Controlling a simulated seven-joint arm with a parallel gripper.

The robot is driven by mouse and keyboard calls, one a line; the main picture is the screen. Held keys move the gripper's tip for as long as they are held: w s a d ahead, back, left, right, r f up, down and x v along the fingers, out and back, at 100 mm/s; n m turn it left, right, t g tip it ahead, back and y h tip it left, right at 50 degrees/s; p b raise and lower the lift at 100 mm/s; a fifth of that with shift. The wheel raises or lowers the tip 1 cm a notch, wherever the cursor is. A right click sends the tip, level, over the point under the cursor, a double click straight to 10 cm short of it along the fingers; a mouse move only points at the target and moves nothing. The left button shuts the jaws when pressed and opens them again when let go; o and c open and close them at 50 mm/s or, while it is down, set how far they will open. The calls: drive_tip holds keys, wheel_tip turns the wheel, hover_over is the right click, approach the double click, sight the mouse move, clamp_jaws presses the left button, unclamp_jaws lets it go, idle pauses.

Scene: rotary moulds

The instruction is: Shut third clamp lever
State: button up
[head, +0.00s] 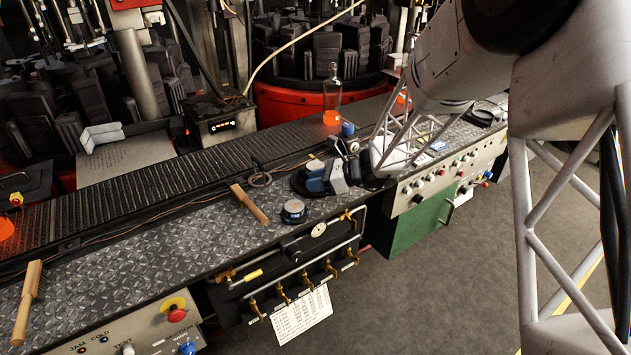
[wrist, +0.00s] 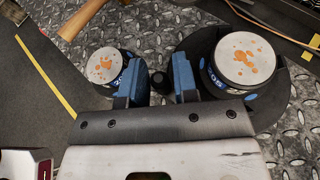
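I cannot make out for certain which part is the third clamp lever. A row of brass-handled levers (head: 307,280) hangs on the front of the bench, above a paper sheet. My gripper (head: 326,177) is over the metal bench top. In the wrist view my gripper (wrist: 160,85) has its two blue fingers apart. A small black knob (wrist: 159,77) shows in the gap between them; I cannot tell whether they touch it. A tin with an orange-spotted top (wrist: 109,66) is beside the left finger. A larger spotted tin (wrist: 243,56) on a black disc is beside the right finger.
A slatted conveyor (head: 170,185) runs behind the bench, with a clear bottle (head: 332,92) on it. A small tin (head: 293,209), a wooden-handled tool (head: 249,204) and another (head: 28,300) lie on the bench top. A green cabinet (head: 418,227) stands below right.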

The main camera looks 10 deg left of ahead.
drive_tip(key=shift+c, duration=0.2)
clamp_jaws()
